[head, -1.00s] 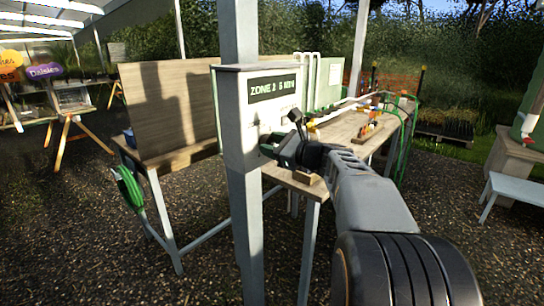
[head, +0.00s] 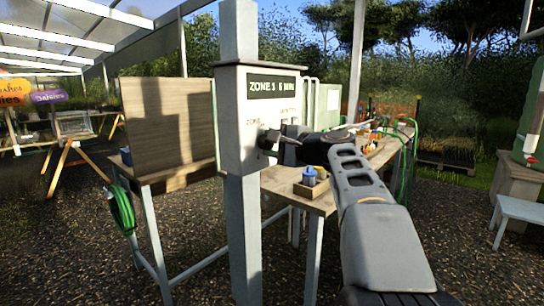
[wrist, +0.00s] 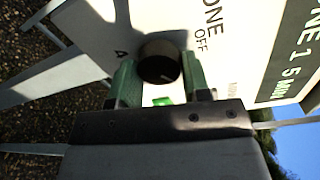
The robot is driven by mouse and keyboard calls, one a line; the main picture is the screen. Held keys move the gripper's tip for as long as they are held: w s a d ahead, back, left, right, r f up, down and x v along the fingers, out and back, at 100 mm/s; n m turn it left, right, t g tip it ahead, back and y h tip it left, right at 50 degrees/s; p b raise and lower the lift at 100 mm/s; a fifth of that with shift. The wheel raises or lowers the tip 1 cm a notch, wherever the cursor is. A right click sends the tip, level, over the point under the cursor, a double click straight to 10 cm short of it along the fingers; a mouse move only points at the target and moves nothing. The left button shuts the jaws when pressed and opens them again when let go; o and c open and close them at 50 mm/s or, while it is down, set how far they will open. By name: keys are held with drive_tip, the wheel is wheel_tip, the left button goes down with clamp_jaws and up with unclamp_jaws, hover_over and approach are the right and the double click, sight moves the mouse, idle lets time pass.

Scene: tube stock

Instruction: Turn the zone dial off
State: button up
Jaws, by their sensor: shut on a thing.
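The zone dial is a round black knob (wrist: 160,62) on the white front of the control box (head: 228,125). In the wrist view, printing beside it reads "OFF", "A" and part of "ZONE". My gripper (wrist: 161,78) is shut on the dial, with one green finger pad on each side of it. In the head view my gripper (head: 272,142) reaches the box front from the right, and its end mostly hides the dial. The dial's pointer mark is too dark to read clearly.
The box is fixed to a grey post (head: 245,240). Its display (head: 272,87) reads "ZONE 1" and what looks like "5 MIN". Below my arm, a wooden tray (head: 311,188) with a blue-topped jar stands on a bench. A green hose (head: 121,210) hangs at the left.

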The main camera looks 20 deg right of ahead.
drive_tip(key=n+b, duration=0.1)
drive_tip(key=n, duration=0.1)
drive_tip(key=n+b, duration=0.4)
drive_tip(key=shift+f, duration=0.25)
drive_tip(key=n+b, duration=0.3)
drive_tip(key=n, duration=0.1)
drive_tip(key=shift+a+r+n+t+b, duration=0.1)
drive_tip(key=shift+r+n+t+b, duration=0.1)
drive_tip(key=shift+n+t+b, duration=0.15)
drive_tip(key=shift+n, duration=0.25)
drive_tip(key=o, duration=0.9)
drive_tip(key=shift+r, duration=0.1)
drive_tip(key=v, duration=1.4)
drive_tip(key=shift+a+r, duration=0.1)
drive_tip(key=shift+a, duration=0.1)
